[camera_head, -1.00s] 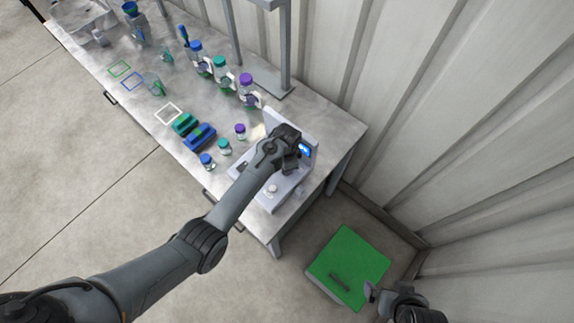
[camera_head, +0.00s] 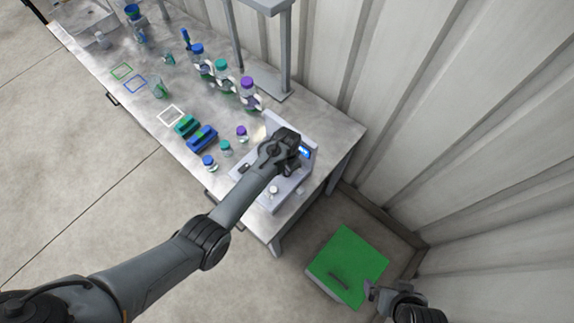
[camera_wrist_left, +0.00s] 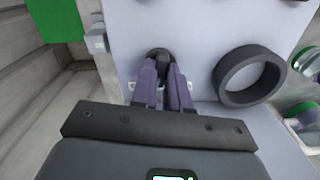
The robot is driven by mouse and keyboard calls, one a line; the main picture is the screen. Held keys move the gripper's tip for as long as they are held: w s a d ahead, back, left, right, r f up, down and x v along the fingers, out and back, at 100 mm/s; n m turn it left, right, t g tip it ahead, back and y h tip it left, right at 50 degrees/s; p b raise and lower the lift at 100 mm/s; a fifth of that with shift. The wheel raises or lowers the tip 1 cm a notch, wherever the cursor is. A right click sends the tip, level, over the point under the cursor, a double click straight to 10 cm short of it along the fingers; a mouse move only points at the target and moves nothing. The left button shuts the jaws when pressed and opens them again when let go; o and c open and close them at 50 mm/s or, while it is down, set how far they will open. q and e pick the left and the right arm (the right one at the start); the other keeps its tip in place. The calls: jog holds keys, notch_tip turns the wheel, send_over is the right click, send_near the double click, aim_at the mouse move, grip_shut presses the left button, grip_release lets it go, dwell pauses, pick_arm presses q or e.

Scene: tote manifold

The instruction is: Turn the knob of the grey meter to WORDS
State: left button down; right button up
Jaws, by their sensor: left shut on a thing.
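The grey meter (camera_head: 262,198) stands at the near right end of the bench, with a lit blue display (camera_head: 304,152) on its upright part. My left gripper (camera_head: 290,160) is at the meter and covers much of its front. In the left wrist view, my left gripper (camera_wrist_left: 161,72) has its purple fingers closed together on a small dark round knob (camera_wrist_left: 159,54) on the pale panel. A thick dark ring (camera_wrist_left: 249,76) is beside it on the right. The WORDS marking and the knob's pointer cannot be read. My right gripper (camera_head: 372,291) is away from the meter, over the floor; its opening is unclear.
Small capped vials (camera_head: 225,148) and blue and green blocks (camera_head: 202,137) lie left of the meter. Larger capped bottles (camera_head: 247,92) stand behind. A metal post (camera_head: 285,60) rises at the back. A green-topped box (camera_head: 350,262) is on the floor.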

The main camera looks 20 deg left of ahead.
pick_arm(q)
jog(key=n+p, duration=0.1)
jog(key=n, duration=0.3)
jog(key=shift+r+n+p, duration=0.1)
jog(key=shift+n+p, duration=0.2)
jog(key=shift+p, duration=0.1)
jog(key=shift+n+p, duration=0.4)
jog(key=shift+n, duration=1.3)
jog(key=c, duration=1.1)
grip_release()
jog(key=shift+r, duration=0.45)
jog(key=shift+r+p, duration=0.65)
jog(key=shift+r, duration=4.2)
